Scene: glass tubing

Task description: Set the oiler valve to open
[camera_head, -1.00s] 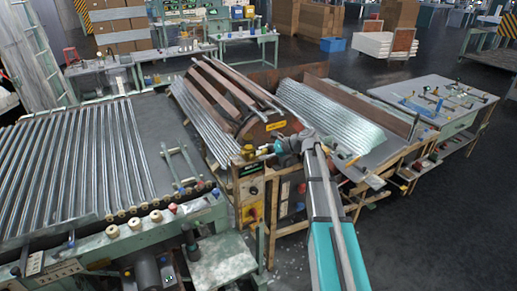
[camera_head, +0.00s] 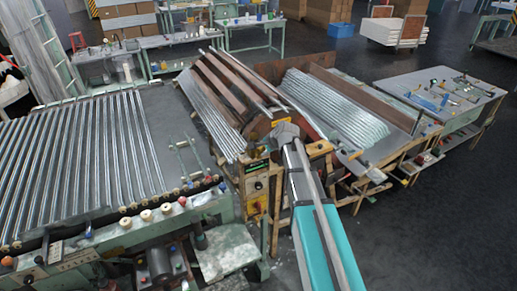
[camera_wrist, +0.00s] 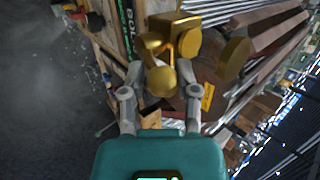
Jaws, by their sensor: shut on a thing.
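The brass oiler valve shows in the wrist view, with a block-shaped body (camera_wrist: 188,42), a round disc (camera_wrist: 235,58) at its right and a lever-like part with a rounded end (camera_wrist: 160,78). My gripper (camera_wrist: 159,92) has one finger on each side of this rounded part and is shut on it. The contact at the fingertips is hard to make out. I cannot tell the valve's setting. In the head view my wrist end (camera_head: 285,131) is over the machine's near corner and hides the fingers and most of the valve.
Glass tubes lie on the left roller bed (camera_head: 70,165) and on the right rack (camera_head: 335,108). A side table (camera_head: 440,95) stands at right. The dark floor at lower right is clear.

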